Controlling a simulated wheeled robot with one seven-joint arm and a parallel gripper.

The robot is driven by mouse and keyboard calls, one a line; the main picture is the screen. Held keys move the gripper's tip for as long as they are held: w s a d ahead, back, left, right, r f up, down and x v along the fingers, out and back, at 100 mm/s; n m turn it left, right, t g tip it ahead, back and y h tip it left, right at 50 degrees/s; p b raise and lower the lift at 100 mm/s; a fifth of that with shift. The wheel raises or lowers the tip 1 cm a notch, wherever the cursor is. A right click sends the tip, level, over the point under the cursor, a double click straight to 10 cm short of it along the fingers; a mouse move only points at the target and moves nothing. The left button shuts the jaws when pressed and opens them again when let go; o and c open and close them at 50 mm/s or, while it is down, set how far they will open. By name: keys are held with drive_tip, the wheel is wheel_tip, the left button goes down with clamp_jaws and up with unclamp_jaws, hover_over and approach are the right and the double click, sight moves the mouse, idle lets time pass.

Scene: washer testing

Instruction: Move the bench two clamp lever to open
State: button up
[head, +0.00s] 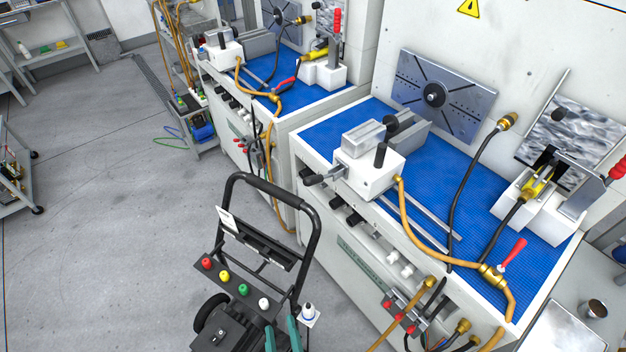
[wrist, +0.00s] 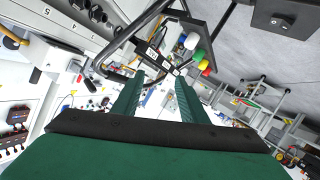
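Two blue-topped test benches show in the head view, and no number is readable on them. The near bench (head: 440,190) has a clamp at its right end with a red-tipped lever (head: 617,169), partly cut off by the picture edge. A yellow-and-black part (head: 536,187) sits at that clamp. The far bench (head: 283,102) has a similar clamp with an upright red lever (head: 337,22). My gripper (head: 282,336) is at the bottom of the head view, well away from both clamps. In the wrist view its green fingers (wrist: 159,78) are apart with nothing between them.
A black-framed cart (head: 270,222) with coloured knobs stands close to my gripper, before the near bench. A grey side table (head: 573,325) is at lower right.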

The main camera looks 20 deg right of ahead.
drive_tip(key=w+d+h, duration=0.3)
drive_tip(key=w, duration=0.7)
drive_tip(key=m+g+h, duration=0.1)
drive_tip(key=m+h, duration=0.1)
drive_tip(key=h, duration=0.6)
approach(313, 181)
drive_tip(key=f, duration=0.1)
drive_tip(key=x, duration=1.1)
drive_tip(key=shift+w+a+f, duration=0.1)
drive_tip(key=shift+w+a, duration=0.05)
drive_tip(key=shift+w, duration=0.1)
clamp_jaws()
